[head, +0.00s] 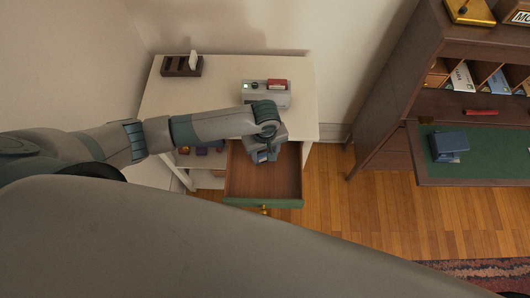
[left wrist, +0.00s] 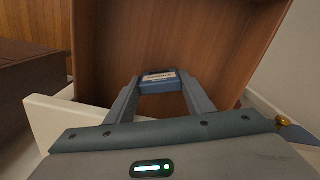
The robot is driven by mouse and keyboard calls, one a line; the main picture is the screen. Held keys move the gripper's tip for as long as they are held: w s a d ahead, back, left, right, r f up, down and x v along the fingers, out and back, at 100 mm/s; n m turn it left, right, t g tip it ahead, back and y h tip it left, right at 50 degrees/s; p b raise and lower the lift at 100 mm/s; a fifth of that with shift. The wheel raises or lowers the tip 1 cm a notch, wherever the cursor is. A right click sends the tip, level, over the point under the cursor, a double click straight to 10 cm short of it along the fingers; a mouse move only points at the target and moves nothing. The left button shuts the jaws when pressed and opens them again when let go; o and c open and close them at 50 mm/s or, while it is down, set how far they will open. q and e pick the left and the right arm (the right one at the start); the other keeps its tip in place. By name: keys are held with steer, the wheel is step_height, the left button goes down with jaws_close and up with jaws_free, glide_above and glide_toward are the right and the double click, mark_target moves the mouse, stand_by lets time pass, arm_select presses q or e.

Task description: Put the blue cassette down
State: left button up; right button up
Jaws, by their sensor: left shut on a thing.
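The blue cassette (left wrist: 160,86) with a pale label shows between the fingertips of my left gripper (left wrist: 158,92) in the left wrist view. My left gripper (head: 265,157) is shut on it, over the back part of an open drawer (head: 262,182) in the head view. The drawer has a bare brown floor and a green front with a brass knob. The inside of the drawer fills the background of the left wrist view. I cannot tell whether the cassette touches the drawer floor. My right gripper is not in view.
The white desk (head: 215,95) carries a grey device (head: 265,96) with a red item on top and a dark rack (head: 182,67). Small coloured items sit on a shelf under the desk. A wooden cabinet with a green fold-down surface (head: 495,150) stands at the right, with a blue box (head: 449,145) on it.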

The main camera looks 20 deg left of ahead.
mark_target(265, 154)
arm_select(q)
steer(key=shift+f, duration=0.1)
steer(key=o, duration=1.1)
step_height(265, 154, up, 12)
steer(key=shift+r+b, duration=0.15)
steer(key=shift+b, duration=0.45)
